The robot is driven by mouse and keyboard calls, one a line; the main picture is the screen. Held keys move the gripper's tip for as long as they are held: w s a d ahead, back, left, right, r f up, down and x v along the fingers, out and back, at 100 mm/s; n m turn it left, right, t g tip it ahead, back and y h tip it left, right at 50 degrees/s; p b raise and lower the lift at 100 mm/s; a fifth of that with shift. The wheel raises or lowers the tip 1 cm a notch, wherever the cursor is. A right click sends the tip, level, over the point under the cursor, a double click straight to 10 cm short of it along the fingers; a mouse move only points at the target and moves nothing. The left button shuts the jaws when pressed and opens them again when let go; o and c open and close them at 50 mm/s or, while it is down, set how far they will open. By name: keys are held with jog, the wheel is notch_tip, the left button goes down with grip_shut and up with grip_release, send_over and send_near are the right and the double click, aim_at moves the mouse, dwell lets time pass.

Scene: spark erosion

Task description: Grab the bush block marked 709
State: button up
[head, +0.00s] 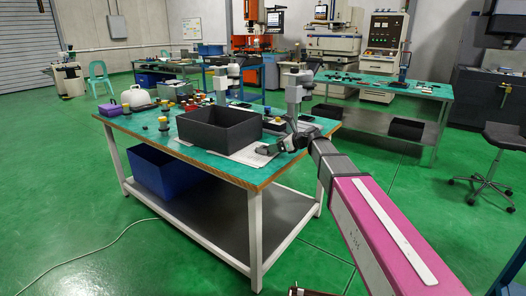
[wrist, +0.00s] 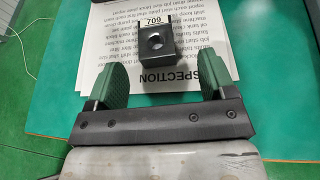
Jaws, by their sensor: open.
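My gripper is open and empty, with the block just beyond the fingertips. In the head view my gripper (head: 270,148) is low over the paper on the green-topped table (head: 225,167); I cannot make out the block there.
A dark open bin (head: 217,130) stands on the table left of my gripper. Grey upright instruments (head: 296,93) stand behind it. Small coloured parts (head: 163,124) and a white jug (head: 134,97) are at the table's left. A blue bin (head: 160,172) sits on the lower shelf.

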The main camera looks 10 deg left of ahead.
aim_at(263, 147)
jog(key=x, duration=0.6)
jog(key=shift+s+a+f, duration=0.1)
jog(key=shift+s+a, duration=0.15)
jog(key=c, duration=1.3)
